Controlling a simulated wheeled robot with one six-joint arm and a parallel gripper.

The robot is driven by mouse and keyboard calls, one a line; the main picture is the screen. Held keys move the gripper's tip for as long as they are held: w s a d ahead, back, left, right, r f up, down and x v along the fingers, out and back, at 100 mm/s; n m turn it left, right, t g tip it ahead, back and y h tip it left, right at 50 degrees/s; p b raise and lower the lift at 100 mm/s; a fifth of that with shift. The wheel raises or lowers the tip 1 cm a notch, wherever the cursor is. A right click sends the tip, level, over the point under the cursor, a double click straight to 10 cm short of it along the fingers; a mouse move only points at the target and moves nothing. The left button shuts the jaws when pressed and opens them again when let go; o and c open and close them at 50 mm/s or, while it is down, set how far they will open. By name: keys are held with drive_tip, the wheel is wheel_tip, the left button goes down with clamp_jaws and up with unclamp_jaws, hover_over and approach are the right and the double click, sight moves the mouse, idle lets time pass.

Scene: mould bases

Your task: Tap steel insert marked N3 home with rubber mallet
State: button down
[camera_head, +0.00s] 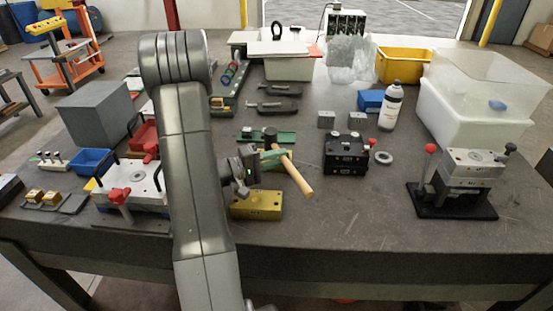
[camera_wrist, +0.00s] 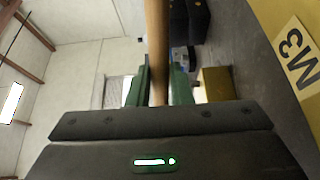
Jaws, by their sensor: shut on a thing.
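My gripper (camera_head: 272,158) is shut on the wooden handle of the mallet (camera_head: 297,178). The black mallet head (camera_head: 270,135) is up and away from me, and the handle end slants toward the front right. In the wrist view the handle (camera_wrist: 157,45) runs up between the green fingers (camera_wrist: 158,88); the head is out of that view. The mallet is above or just behind a yellow block (camera_head: 256,206); I cannot tell the gap. A yellow surface at the right of the wrist view bears a label like M3 (camera_wrist: 299,60). I cannot read N3 on any steel insert.
A mould base with red knobs (camera_head: 125,195) stands left, and another on a black plate (camera_head: 470,168) stands right. A black block (camera_head: 347,153) and small steel blocks (camera_head: 326,120) lie right of the mallet. A bottle (camera_head: 391,108) stands behind. The front right tabletop is clear.

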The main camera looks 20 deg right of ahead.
drive_tip(key=shift+f, duration=0.4)
drive_tip(key=r, duration=0.2)
drive_tip(key=r+p, duration=0.1)
drive_tip(key=r, duration=0.1)
drive_tip(key=shift+w+r, duration=0.2)
drive_tip(key=shift+r, duration=0.2)
drive_tip(key=shift+s+f+b, duration=0.1)
drive_tip(key=shift+f+b, duration=0.05)
drive_tip(key=shift+b, duration=0.4)
wheel_tip(320, 180, down, 5)
drive_tip(key=b, duration=0.6)
drive_tip(key=shift+s, duration=0.1)
drive_tip(key=shift+s+f+b, duration=0.15)
drive_tip(key=shift+f+b, duration=0.1)
drive_tip(key=shift+b, duration=0.15)
drive_tip(key=shift+r, duration=0.15)
